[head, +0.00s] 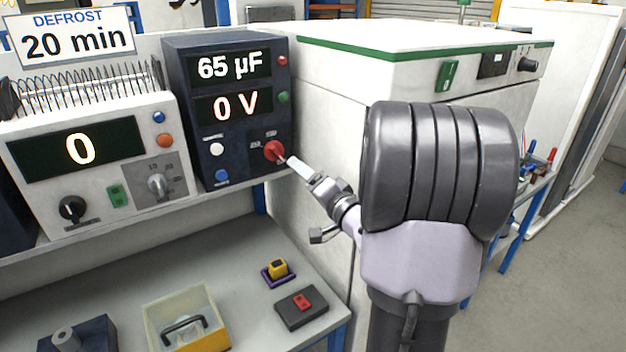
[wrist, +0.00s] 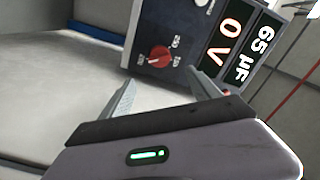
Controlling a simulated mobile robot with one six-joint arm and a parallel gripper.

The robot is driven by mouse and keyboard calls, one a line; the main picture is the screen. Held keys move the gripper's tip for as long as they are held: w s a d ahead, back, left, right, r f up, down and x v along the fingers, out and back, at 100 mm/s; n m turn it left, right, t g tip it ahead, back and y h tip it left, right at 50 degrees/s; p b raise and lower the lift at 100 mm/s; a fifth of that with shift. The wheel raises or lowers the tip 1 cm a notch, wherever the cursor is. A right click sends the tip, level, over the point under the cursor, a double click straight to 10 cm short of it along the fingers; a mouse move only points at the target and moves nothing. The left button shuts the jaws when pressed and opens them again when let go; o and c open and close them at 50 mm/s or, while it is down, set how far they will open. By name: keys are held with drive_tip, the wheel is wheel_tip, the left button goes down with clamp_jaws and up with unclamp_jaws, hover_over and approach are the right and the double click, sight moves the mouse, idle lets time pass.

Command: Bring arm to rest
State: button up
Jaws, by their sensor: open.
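My arm reaches in from the lower right of the head view. My gripper (head: 290,160) is in front of the dark blue meter box (head: 188,131), close to its red knob (head: 274,151). In the wrist view my gripper (wrist: 160,95) shows its two fingers spread apart with nothing between them. The red knob (wrist: 160,54) lies beyond the fingertips in that view, and I see a gap there. The meter box's displays read 65 µF and 0 V.
A grey device (head: 100,165) reading 0 stands left of the meter box. A large white cabinet (head: 340,60) stands behind my arm. On the lower bench are a yellow-walled box (head: 214,340), a yellow block (head: 278,267) and a red switch (head: 302,301). Floor at right is clear.

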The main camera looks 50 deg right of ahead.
drive_tip(key=shift+v, duration=1.75)
